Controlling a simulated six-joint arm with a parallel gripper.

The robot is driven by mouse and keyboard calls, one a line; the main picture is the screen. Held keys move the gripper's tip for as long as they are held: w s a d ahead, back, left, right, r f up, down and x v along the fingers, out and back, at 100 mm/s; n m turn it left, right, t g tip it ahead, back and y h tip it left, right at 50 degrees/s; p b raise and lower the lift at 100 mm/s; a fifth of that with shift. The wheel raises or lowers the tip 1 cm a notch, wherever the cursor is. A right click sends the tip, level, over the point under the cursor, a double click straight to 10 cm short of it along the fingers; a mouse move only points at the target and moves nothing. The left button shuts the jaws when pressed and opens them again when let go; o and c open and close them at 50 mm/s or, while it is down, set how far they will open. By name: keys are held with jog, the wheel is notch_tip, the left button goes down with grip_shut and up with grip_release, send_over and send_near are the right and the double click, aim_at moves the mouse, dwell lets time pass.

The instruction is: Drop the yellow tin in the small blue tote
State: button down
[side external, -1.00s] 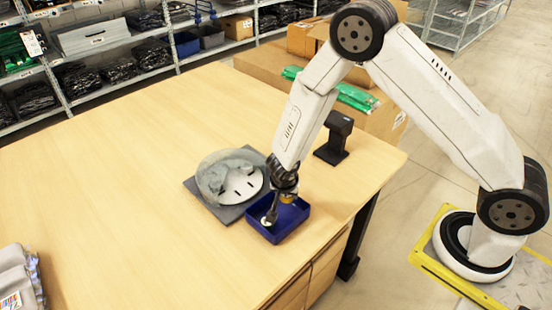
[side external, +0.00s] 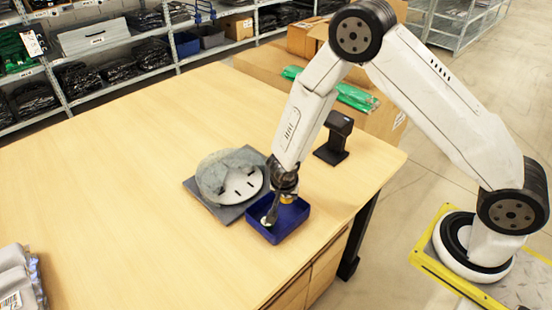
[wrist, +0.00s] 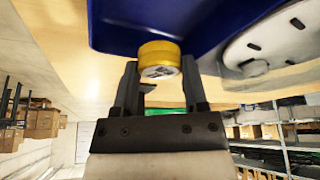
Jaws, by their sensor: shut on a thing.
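The yellow tin (wrist: 159,56) is between the two fingers of my gripper (wrist: 160,76) in the wrist view. My gripper is shut on it. In the side view, a small yellow part of the tin (side external: 288,198) shows beside the dark fingers, over the small blue tote (side external: 296,228). The tote stands on the table near its front right edge. It also shows in the wrist view (wrist: 125,25), close to the tin. I cannot tell whether the tin touches the tote's floor. A small whitish round thing (side external: 266,221) shows at the tote's left inside.
A dark grey square plate (side external: 222,211) with a pale disc and a greyish rounded cover lies just left of the tote. A black stand (side external: 333,145) is behind it to the right. Grey garments (side external: 20,279) lie at the left edge. The middle of the table is clear.

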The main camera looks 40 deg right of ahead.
jog(key=shift+c, duration=0.2)
grip_release()
jog(key=shift+r, duration=0.1)
jog(key=v, duration=0.7)
jog(key=shift+a+r, duration=0.15)
jog(key=shift+r, duration=0.1)
jog(key=shift+r, duration=0.1)
dwell(0.8)
